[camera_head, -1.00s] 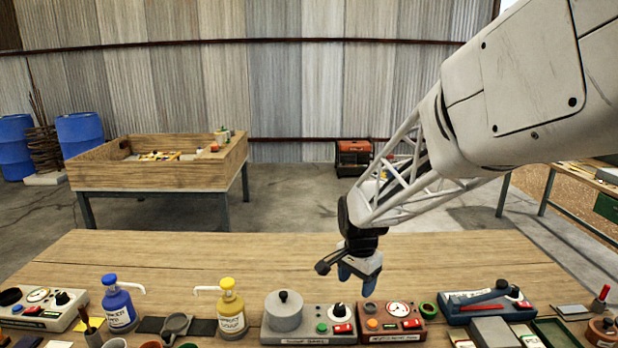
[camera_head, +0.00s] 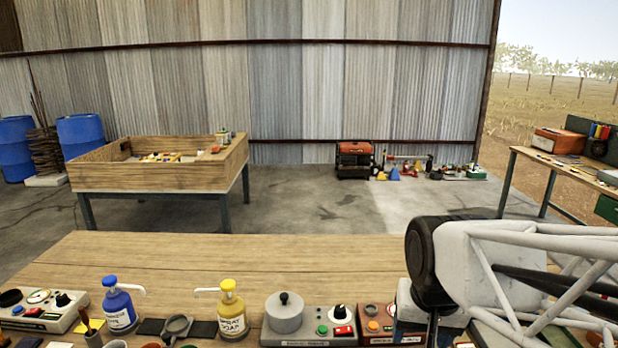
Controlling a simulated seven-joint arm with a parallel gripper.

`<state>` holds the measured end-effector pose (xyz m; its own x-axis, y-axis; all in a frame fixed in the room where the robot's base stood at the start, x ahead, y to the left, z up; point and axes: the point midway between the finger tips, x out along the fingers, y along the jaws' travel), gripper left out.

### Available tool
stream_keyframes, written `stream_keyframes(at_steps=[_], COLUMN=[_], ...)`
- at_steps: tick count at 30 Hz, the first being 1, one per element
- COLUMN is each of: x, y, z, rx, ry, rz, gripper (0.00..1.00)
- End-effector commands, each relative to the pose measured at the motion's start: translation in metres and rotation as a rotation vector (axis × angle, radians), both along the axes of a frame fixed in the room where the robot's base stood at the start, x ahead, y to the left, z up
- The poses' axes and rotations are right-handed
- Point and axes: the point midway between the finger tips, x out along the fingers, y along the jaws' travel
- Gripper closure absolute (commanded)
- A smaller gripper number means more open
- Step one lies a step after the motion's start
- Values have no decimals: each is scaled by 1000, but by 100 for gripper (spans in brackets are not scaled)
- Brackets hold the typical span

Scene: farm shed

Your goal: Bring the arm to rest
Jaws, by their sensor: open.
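My gripper (camera_head: 424,316) is at the lower right of the head view, low over the front of the wooden workbench (camera_head: 230,258). Only its grey body shows clearly below the black wrist joint. Its fingertips are hard to make out at the bottom of the frame. I see nothing held in it. It is in front of the red-brown device (camera_head: 374,326) and hides that device's right part. My lattice forearm reaches in from the right edge and covers the right end of the bench.
On the bench front stand a grey device with a round pot (camera_head: 285,312), a yellow pump bottle (camera_head: 231,310), a blue pump bottle (camera_head: 119,306) and a dial box (camera_head: 48,312). The back of the bench is clear. A side table (camera_head: 600,182) stands at the right.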

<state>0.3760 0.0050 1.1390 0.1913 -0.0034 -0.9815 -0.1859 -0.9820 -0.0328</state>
Motion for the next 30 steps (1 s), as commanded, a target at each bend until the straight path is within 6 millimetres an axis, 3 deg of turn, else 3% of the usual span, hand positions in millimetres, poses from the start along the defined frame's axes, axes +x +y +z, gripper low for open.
stream_keyframes(at_steps=[3,10,30], x=[-26,-55,-61], y=[-4,-9,-9], z=[1,0,-1], rx=[-16,-38,-43], ry=[-18,-36,-38], rz=[65,148,166], gripper=[37,37,37])
